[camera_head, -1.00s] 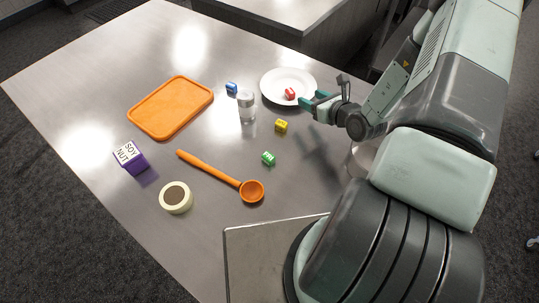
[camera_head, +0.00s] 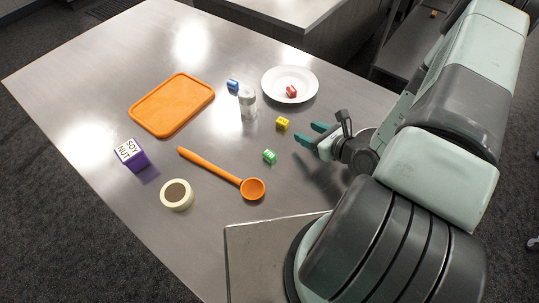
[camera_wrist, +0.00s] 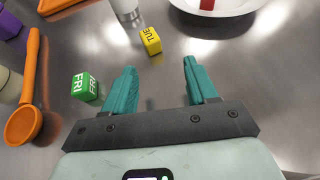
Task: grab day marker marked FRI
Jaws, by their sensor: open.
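The green cube marked FRI (camera_wrist: 85,86) lies on the steel table, left of my gripper's left finger in the wrist view. In the head view the green cube (camera_head: 269,156) is left of and a little below the fingertips, apart from them. My gripper (camera_head: 308,134) is open and empty above the table. In the wrist view the gripper (camera_wrist: 160,68) shows two teal fingers spread apart. A yellow cube marked TUE (camera_wrist: 151,41) lies ahead between the fingers' directions; the yellow cube also shows in the head view (camera_head: 282,124).
An orange spoon (camera_head: 222,173) lies left of the green cube. A white plate (camera_head: 305,96) holds a red cube (camera_head: 291,91). A glass shaker (camera_head: 248,103), blue cube (camera_head: 232,85), orange tray (camera_head: 186,92), purple box (camera_head: 137,158) and tape roll (camera_head: 163,198) stand farther off.

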